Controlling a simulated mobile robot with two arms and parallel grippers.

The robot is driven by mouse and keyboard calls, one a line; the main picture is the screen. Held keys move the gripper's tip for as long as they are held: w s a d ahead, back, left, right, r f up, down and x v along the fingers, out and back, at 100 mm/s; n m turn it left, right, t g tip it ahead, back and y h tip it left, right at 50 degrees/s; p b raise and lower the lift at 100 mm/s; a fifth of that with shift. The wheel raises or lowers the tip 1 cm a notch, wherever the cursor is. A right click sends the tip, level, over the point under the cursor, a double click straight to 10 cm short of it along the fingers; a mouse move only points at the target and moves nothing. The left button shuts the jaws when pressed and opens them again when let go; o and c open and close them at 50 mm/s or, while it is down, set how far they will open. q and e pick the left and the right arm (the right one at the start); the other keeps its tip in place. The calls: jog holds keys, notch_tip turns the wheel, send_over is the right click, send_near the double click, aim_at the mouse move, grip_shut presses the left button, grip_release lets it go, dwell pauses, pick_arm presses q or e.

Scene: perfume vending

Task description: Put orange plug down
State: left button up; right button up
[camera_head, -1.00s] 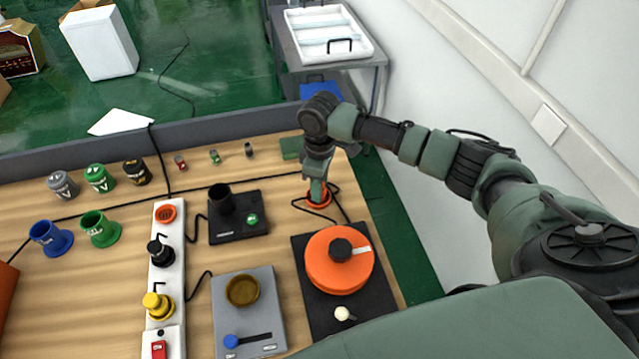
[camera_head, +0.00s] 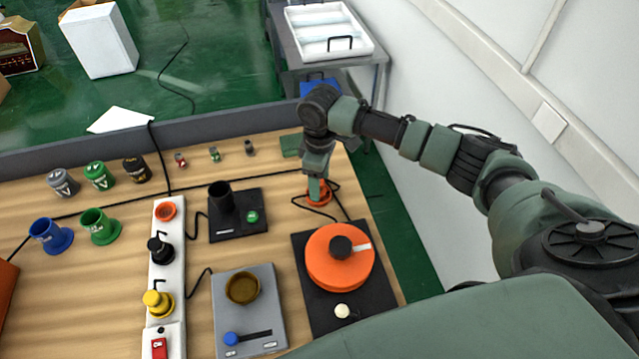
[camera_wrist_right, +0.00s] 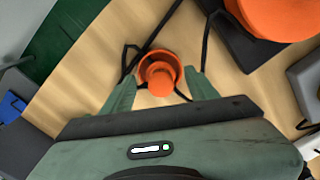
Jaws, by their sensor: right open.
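The orange plug (camera_head: 320,192) rests on the wooden table near its right edge, behind the round orange device. In the right wrist view the plug (camera_wrist_right: 159,70) stands between the two fingers, with its wide round base against the table. My right gripper (camera_head: 316,186) hangs over the plug from behind. In the wrist view its fingers (camera_wrist_right: 162,88) are open, one on each side of the plug, with visible gaps. My left gripper is not in view.
A black cord (camera_wrist_right: 125,58) lies around the plug. The orange round device (camera_head: 320,275) on its black base is in front. The white power strip (camera_head: 165,240) holds black and yellow plugs, and its far orange socket (camera_head: 165,211) looks empty. Cups and jars stand at left.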

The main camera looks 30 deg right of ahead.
notch_tip(320, 180, up, 11)
jog(key=b, duration=0.1)
jog(key=shift+d+f, duration=0.1)
jog(key=shift+f, duration=0.05)
dwell(0.5)
